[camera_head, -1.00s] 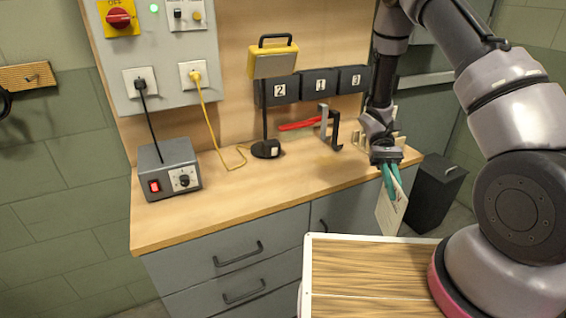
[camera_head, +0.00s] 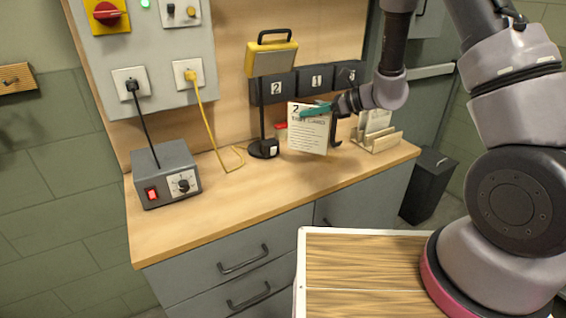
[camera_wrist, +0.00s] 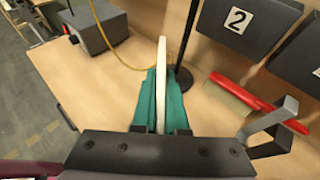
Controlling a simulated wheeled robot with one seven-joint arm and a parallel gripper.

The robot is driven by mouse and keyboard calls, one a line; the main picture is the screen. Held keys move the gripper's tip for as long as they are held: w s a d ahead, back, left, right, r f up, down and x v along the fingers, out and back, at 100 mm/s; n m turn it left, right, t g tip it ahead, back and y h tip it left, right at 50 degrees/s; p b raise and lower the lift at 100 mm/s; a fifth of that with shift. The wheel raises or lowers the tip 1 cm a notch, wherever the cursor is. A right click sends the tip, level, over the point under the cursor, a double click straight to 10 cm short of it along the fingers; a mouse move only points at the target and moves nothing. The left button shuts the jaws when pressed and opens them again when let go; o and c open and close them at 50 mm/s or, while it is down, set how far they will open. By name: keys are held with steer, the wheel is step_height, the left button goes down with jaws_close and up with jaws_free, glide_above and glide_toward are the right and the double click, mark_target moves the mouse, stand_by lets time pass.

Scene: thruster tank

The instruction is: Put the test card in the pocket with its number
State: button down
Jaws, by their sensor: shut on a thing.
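My gripper (camera_head: 317,109) is shut on the test card (camera_head: 308,138) and holds it upright above the bench. The card is cream, with a 2 at its top and lines of print facing the head camera. In the wrist view the card (camera_wrist: 161,85) shows edge-on between the teal fingers (camera_wrist: 160,105). Dark wall pockets numbered 2 (camera_head: 274,92), 1 (camera_head: 314,82) and 3 (camera_head: 350,74) hang in a row behind. The card is below and in front of pockets 2 and 1, apart from them. Pocket 2 (camera_wrist: 247,22) is at upper right in the wrist view.
A yellow lamp (camera_head: 272,59) on a black stand is left of the card, partly in front of pocket 2. A red-handled brush (camera_wrist: 237,95) and a metal bracket (camera_wrist: 270,125) are right. A wooden card rack (camera_head: 378,138) stands at the bench's right end. The front bench top is clear.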

steer(key=w+d+r+m+t+h, duration=0.2)
steer(key=w+r+m+t, duration=0.1)
steer(key=w, duration=0.3)
step_height(320, 180, down, 10)
steer(key=shift+a+r+t, duration=0.2)
steer(key=shift+a+t, duration=0.05)
steer(key=shift+t, duration=0.05)
steer(key=c, duration=1.4)
jaws_free()
steer(key=shift+f, duration=0.15)
steer(key=o, duration=0.5)
steer(key=shift+c, duration=0.2)
